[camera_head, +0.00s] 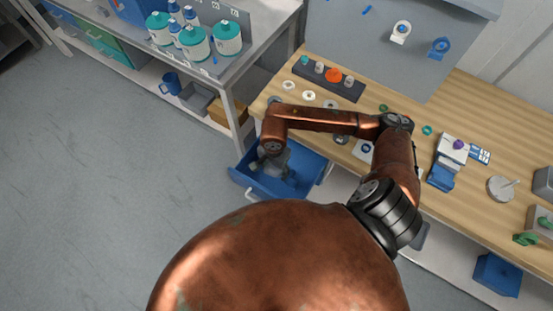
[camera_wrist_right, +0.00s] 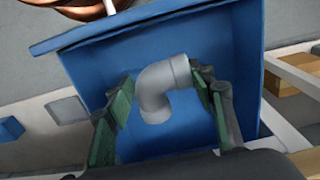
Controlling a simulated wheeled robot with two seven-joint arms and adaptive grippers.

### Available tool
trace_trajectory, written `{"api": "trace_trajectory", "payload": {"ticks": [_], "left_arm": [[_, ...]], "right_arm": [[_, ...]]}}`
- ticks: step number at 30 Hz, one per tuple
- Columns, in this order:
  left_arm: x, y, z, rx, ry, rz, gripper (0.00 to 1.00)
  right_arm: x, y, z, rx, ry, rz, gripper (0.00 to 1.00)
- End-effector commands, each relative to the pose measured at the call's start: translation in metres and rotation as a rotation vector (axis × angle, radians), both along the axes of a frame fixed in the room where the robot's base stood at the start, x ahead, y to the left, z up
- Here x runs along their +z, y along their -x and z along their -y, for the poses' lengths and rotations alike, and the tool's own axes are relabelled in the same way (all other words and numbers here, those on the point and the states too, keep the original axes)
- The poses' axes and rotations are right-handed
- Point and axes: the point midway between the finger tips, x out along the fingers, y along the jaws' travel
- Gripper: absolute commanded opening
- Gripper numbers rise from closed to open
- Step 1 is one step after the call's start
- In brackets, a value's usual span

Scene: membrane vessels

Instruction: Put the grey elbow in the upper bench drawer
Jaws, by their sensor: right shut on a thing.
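The grey elbow (camera_wrist_right: 158,88) is a smooth bent pipe, seen in the right wrist view between the green-padded fingers of my right gripper (camera_wrist_right: 166,92). The gripper is shut on it. Behind it is the open blue drawer (camera_wrist_right: 240,45), pulled out from the wooden bench; it also shows in the head view (camera_head: 308,190). In the head view my right gripper (camera_head: 277,172) reaches down over the drawer, within its outline. I cannot tell whether the elbow touches the drawer floor. The elbow is not clear in the head view. My left gripper is not in view.
The wooden bench (camera_head: 455,95) carries white rings, a dark rack (camera_head: 328,78) and a blue-and-white device (camera_head: 447,160). A grey bench with teal-capped bottles (camera_head: 227,38) stands at upper left. A blue bin (camera_head: 497,275) is low at right. The floor at left is clear.

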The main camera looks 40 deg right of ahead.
Motion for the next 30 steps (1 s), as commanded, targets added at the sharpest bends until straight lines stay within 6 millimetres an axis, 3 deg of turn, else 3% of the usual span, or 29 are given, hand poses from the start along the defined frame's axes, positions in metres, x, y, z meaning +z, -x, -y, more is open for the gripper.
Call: {"api": "trace_trajectory", "payload": {"ticks": [6,12,23,30], "left_arm": [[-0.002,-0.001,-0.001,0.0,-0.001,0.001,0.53],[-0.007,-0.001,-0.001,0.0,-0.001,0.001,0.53],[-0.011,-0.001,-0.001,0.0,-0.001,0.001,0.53],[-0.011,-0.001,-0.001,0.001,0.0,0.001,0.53]], "right_arm": [[-0.025,-0.046,0.024,-0.004,-0.002,-0.003,0.26],[-0.061,-0.072,0.037,-0.001,-0.003,-0.004,0.26],[-0.085,-0.091,0.047,0.003,-0.002,-0.003,0.26],[-0.114,-0.09,0.046,0.003,-0.002,-0.003,0.26]]}}
